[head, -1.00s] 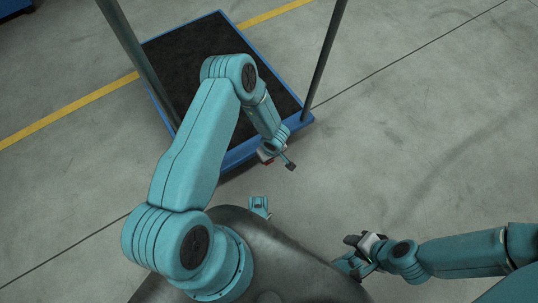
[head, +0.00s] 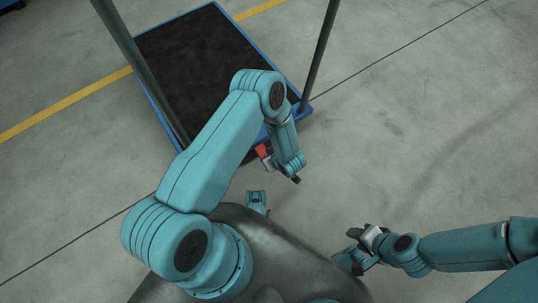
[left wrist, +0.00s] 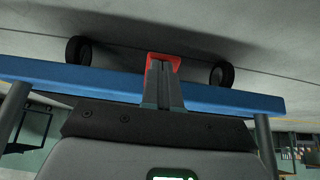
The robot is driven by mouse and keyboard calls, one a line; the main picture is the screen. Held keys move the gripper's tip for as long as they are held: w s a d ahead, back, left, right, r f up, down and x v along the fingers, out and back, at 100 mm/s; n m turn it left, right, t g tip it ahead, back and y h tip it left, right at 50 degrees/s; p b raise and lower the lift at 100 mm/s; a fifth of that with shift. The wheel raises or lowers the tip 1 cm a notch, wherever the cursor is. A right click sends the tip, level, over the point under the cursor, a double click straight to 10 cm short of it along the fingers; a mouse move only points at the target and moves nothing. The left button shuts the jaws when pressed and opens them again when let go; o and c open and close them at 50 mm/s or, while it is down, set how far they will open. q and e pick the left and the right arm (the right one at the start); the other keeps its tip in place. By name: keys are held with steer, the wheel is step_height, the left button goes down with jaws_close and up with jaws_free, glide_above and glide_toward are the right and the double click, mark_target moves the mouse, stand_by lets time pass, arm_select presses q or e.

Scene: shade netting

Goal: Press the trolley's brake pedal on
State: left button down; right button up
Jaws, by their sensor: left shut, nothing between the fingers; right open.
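The trolley (head: 309,109) has a blue deck edge, a dark top and two grey posts. Its red brake pedal (head: 262,150) sticks out below the near edge, partly hidden by my left arm. My left gripper (head: 296,180) is just right of and nearer than the pedal in the head view. In the left wrist view, the shut, empty left fingers (left wrist: 163,64) overlap the middle of the red pedal (left wrist: 176,61); I cannot tell whether they touch it. My right gripper (head: 350,258) is open and empty over the floor, away from the trolley.
The left wrist view shows two dark trolley wheels (left wrist: 79,50) and (left wrist: 222,74) on either side of the pedal. A yellow line (head: 66,104) crosses the grey floor. The floor to the right of the trolley is clear.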

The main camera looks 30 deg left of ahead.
arm_select(q)
steer(key=shift+f, duration=0.25)
arm_select(e)
steer(key=shift+w+f, duration=0.15)
arm_select(q)
steer(key=shift+r, duration=0.1)
stand_by(0.3)
